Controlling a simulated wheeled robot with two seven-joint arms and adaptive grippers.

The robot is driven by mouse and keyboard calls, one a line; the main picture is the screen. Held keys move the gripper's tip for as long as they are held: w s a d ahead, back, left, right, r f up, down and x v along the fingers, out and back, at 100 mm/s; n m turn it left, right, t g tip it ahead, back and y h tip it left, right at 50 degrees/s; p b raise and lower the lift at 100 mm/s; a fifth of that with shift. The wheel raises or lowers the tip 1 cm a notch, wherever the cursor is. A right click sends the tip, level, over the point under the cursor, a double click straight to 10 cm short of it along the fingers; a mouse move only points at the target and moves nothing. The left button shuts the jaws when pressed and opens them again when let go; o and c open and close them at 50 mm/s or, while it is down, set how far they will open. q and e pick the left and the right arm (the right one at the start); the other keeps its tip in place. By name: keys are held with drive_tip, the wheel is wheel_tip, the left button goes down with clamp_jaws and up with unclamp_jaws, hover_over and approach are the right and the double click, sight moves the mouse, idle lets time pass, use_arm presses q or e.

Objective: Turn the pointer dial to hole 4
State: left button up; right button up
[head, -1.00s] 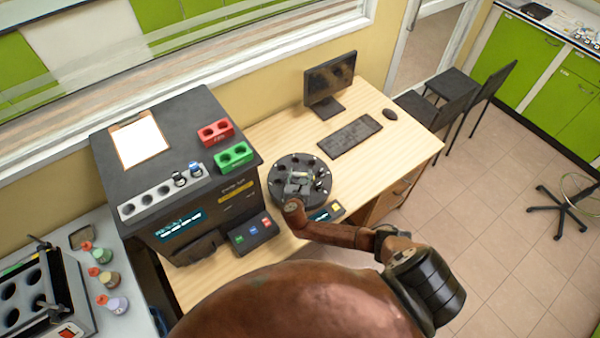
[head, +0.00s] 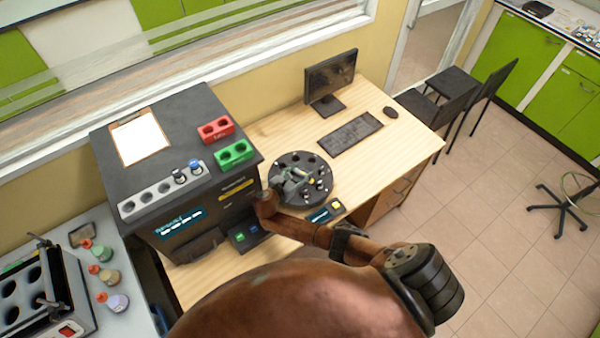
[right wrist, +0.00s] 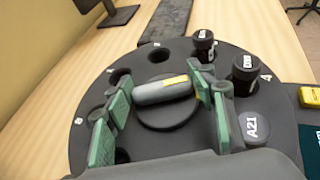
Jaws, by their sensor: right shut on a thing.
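The pointer dial (right wrist: 160,92) shows in the right wrist view as a grey bar with a yellow mark towards its right end, at the middle of a round black rack (head: 318,197). My right gripper (right wrist: 162,94) is shut on the pointer, with green finger pads at either side of it. In the head view the gripper (head: 292,182) is over the rack's middle and hides most of the pointer. The number 4 (right wrist: 266,77) is on the rack's right, by a black-capped vial (right wrist: 245,66). The yellow mark lies towards the right finger. My left gripper is not seen.
Another black-capped vial (right wrist: 204,40) and one marked A21 (right wrist: 256,128) are in the rack near the right finger. A dark machine (head: 190,210) stands left of my wrist. A keyboard (head: 350,133) and monitor (head: 330,75) are behind the rack.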

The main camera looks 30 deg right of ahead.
sight(300, 171)
drive_tip(key=shift+w+r, duration=0.1)
drive_tip(key=o, duration=1.2)
wheel_tip(300, 171, up, 10)
drive_tip(key=shift+f, duration=0.1)
idle(0.3)
